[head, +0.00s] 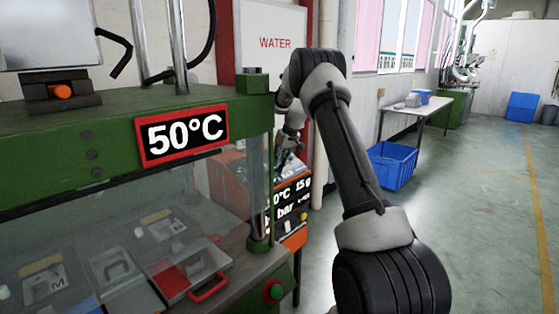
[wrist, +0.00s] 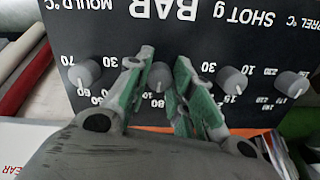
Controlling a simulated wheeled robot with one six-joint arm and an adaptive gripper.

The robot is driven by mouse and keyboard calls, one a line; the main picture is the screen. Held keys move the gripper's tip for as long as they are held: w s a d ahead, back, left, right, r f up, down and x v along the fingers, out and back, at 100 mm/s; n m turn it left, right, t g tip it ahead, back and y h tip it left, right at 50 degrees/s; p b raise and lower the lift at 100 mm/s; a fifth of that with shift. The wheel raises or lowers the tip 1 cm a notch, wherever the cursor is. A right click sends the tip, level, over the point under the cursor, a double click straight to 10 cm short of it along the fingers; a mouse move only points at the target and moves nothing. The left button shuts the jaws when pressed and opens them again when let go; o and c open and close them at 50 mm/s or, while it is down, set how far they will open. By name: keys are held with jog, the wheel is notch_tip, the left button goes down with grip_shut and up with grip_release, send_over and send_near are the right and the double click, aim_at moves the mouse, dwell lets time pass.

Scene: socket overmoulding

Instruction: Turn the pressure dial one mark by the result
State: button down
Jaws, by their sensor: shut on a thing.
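The pressure dial (wrist: 160,76) is a grey knob under the word BAR on a black control panel (wrist: 215,45) in the wrist view. In the head view the machine's panel (head: 291,196) shows partly behind my arm, with readouts including "15 g" and "bar"; the bar number is hidden.
Beside the pressure dial are the mould dial (wrist: 85,74), the shot dial (wrist: 231,80) and the barrel dial (wrist: 293,84). A green press (head: 60,135) with a 50°C sign (head: 183,134) stands close on the left. Floor to the right is open, beyond a blue crate (head: 391,166).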

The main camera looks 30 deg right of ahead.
jog(key=m, duration=0.6)
jog(key=shift+m, duration=0.3)
jog(key=shift+y, duration=0.3)
jog(key=c, duration=1.2)
grip_release()
jog(key=shift+c, duration=0.2)
jog(key=v, duration=1.2)
jog(key=shift+w, duration=0.1)
